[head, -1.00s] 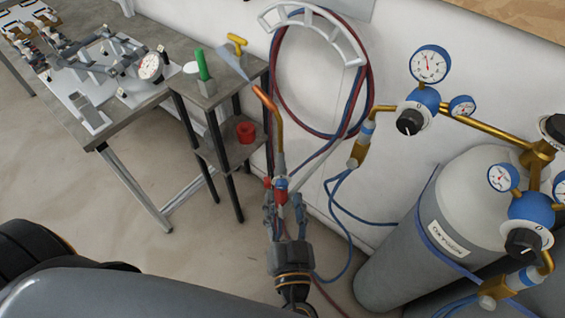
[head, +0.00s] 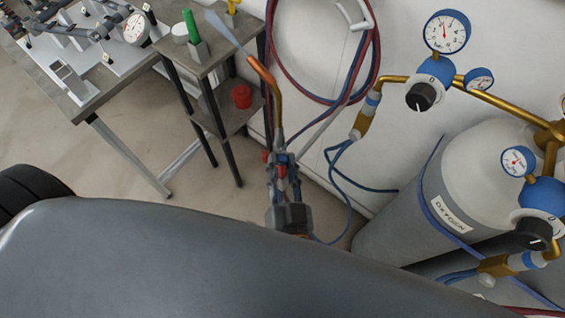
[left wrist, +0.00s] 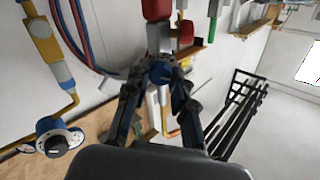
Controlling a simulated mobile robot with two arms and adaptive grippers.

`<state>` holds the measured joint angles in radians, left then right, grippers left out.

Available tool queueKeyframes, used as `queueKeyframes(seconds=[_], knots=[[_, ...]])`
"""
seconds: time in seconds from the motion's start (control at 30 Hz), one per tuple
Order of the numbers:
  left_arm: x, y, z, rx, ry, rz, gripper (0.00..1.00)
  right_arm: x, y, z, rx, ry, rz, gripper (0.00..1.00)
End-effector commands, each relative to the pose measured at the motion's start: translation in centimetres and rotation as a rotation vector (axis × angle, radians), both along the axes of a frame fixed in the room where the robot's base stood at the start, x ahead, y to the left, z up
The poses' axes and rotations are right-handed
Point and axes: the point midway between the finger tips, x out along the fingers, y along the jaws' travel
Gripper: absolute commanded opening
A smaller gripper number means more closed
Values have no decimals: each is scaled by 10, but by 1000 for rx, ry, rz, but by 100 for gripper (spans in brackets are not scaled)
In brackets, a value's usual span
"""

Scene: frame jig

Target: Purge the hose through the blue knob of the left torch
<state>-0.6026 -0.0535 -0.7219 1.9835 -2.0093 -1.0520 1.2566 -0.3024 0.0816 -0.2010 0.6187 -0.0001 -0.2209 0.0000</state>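A torch with a copper-coloured bent tip (head: 268,82) stands upright near the middle of the head view. A pale bluish plume (head: 225,30) leaves its tip. Red parts show on the torch body. In the left wrist view the blue knob (left wrist: 161,73) sits between the fingers of my left gripper (left wrist: 158,80), below the red part of the torch (left wrist: 156,10). The fingers appear closed on the knob; the contact is partly hidden. My left gripper is also at the torch's lower end in the head view (head: 284,180). My right gripper is not in view.
A grey oxygen cylinder (head: 405,215) with gauges and black regulator knobs (head: 421,96) stands right. Red and blue hoses (head: 372,60) hang on the wall. A small stand (head: 215,57) holds a green item and, below, a red cup (head: 241,96). A workbench (head: 95,100) is at left.

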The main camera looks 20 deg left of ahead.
Motion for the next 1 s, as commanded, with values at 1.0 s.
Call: queueKeyframes(seconds=[1.0], knots=[[1,-1,1,540,247,0,0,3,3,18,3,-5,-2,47]])
